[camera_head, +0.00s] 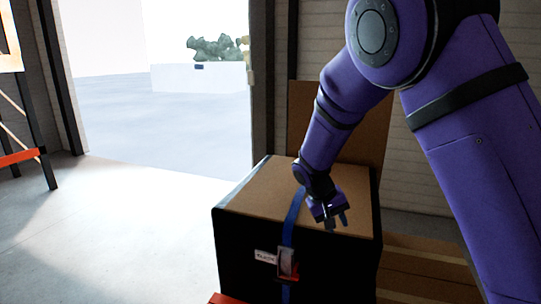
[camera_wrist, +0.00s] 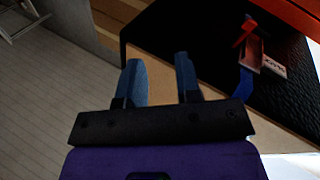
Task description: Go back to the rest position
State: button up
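My gripper (camera_head: 335,221) is at the end of the purple arm, above the near right part of the top of a large box (camera_head: 262,193). In the wrist view the two fingers of my gripper (camera_wrist: 158,72) stand apart with nothing between them. The box has a tan top and black sides. A blue strap (camera_head: 293,215) runs over it, with a red and grey buckle (camera_head: 288,264) and a white tag (camera_head: 265,256) on the front. The buckle also shows in the wrist view (camera_wrist: 252,50). No helmet shell is visible.
A brown board (camera_head: 300,112) stands upright behind the box, against the wall. Brown cartons (camera_head: 425,268) lie to its right. An orange edge (camera_head: 226,299) shows at the bottom. An orange-beamed rack (camera_head: 20,157) stands at the left. The floor (camera_head: 120,225) left of the box is clear, towards an open doorway.

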jog(key=s+d+r+m+t+y, duration=0.1)
jog(key=s+d+r+y, duration=0.1)
jog(key=s+d+r, duration=0.45)
jog(key=s+d+r+t+y, duration=0.1)
jog(key=s+d+r+y, duration=0.2)
jog(key=s+r, duration=0.65)
jog(key=s+d+r+t, duration=0.1)
jog(key=s+r, duration=0.2)
jog(key=s, duration=0.5)
jog(key=s+d+r+t, duration=0.2)
jog(key=s+r, duration=0.1)
jog(key=s, duration=0.5)
jog(key=shift+d+r, duration=0.15)
jog(key=shift+r, duration=0.2)
